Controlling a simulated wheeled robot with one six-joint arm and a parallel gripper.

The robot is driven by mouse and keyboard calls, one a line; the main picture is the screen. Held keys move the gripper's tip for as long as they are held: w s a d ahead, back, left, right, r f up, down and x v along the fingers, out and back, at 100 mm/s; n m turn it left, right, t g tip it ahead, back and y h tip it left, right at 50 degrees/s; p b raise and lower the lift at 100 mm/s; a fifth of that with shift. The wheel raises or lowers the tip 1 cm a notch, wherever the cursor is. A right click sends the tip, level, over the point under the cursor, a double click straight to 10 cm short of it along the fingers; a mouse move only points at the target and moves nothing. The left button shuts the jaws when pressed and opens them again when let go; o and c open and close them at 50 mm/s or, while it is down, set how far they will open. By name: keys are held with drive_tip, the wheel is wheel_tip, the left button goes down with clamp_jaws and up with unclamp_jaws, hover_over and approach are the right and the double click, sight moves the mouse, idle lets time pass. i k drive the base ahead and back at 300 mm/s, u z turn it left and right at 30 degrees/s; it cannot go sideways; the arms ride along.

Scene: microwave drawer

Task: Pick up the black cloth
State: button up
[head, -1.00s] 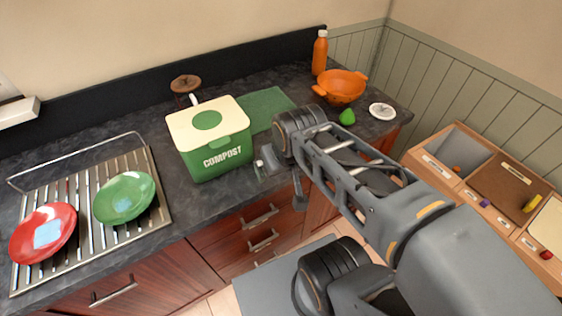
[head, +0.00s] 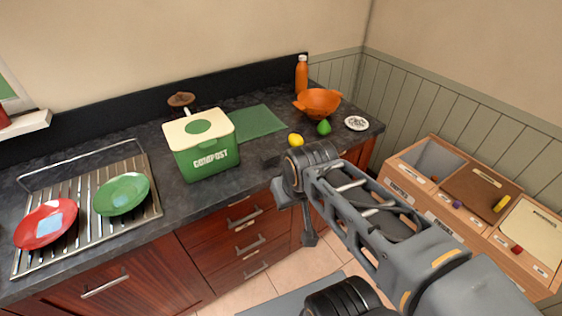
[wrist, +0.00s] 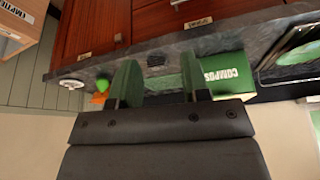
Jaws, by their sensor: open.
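A small dark patch that looks like the black cloth (head: 270,158) lies on the dark counter near its front edge, right of the compost bin; its outline is hard to make out. It also shows as a dark textured spot in the wrist view (wrist: 157,60), between and beyond the fingers. My gripper (wrist: 158,88) is open with nothing between its fingers. In the head view my gripper (head: 282,192) is in front of the counter edge, apart from the dark patch.
The green compost bin (head: 207,160) stands left of the cloth. A lemon (head: 295,140), a green fruit (head: 324,127), an orange colander (head: 318,102) and a small plate (head: 356,123) sit to the right. A drying rack (head: 85,205) holds plates. Labelled bins (head: 440,220) stand at right.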

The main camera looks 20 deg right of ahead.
sight(272, 157)
drive_tip(key=z, duration=0.2)
drive_tip(key=i, duration=0.4)
drive_tip(key=u, duration=1.85)
drive_tip(key=k, duration=0.85)
drive_tip(key=z, duration=0.9)
drive_tip(key=i, duration=0.5)
